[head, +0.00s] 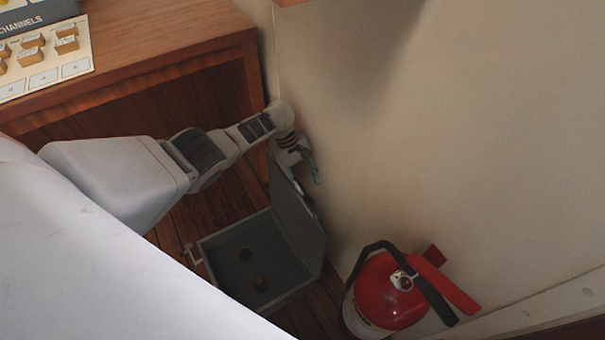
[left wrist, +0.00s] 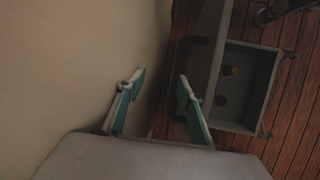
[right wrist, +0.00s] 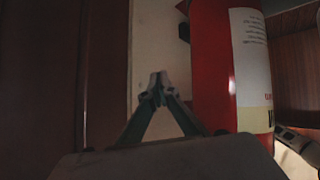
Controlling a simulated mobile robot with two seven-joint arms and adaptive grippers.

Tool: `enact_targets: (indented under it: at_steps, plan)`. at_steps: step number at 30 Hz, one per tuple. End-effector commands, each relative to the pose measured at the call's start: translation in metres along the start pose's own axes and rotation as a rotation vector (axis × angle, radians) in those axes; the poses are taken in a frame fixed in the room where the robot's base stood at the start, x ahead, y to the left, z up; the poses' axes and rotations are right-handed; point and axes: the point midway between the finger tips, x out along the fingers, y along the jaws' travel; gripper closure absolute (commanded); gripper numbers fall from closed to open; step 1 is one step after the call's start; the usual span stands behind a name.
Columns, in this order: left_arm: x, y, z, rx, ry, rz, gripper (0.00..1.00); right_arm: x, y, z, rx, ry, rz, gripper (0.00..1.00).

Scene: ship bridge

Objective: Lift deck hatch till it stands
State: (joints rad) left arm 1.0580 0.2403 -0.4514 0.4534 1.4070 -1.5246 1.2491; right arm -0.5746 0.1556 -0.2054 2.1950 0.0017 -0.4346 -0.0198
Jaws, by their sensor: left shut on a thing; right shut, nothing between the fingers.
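The deck hatch is a grey square set in the plank floor. Its lid (head: 298,220) stands steeply raised on the wall side, close to upright, and the shallow grey well (head: 228,270) is open beside it. My left gripper (head: 304,166) is at the lid's upper far end, near the wall. In the left wrist view its fingers (left wrist: 158,95) stand apart, with the lid (left wrist: 208,55) beside the right finger; the contact itself is hard to see. My right gripper (right wrist: 158,82) is shut and empty, its tips together, and does not show in the head view.
A red fire extinguisher (head: 385,295) stands right of the hatch; it also shows beside my right gripper (right wrist: 210,70). A beige wall (head: 450,130) rises close behind the lid. A wooden desk (head: 160,40) with a control panel is at upper left.

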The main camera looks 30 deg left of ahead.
Motion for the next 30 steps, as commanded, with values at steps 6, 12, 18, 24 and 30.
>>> enact_targets:
  at_steps: [6,12,18,24,30]
  plan:
    - [-0.002,0.001,0.006,-0.013,-0.018,0.015,0.75,0.001,-0.002,0.004,0.000,-0.006,-0.003,1.00]
    - [-0.034,0.006,0.005,-0.004,-0.007,0.021,0.75,0.001,0.000,0.001,-0.002,0.000,-0.002,1.00]
    - [-0.068,0.008,0.004,0.004,0.005,0.020,0.75,0.001,0.001,-0.003,-0.004,0.006,0.000,1.00]
    - [-0.081,0.003,0.004,0.007,0.005,0.008,0.75,0.001,0.001,-0.002,-0.003,0.004,0.000,1.00]
    - [-0.084,0.002,0.004,0.006,0.005,0.004,0.75,0.001,0.000,-0.002,-0.003,0.004,-0.001,1.00]
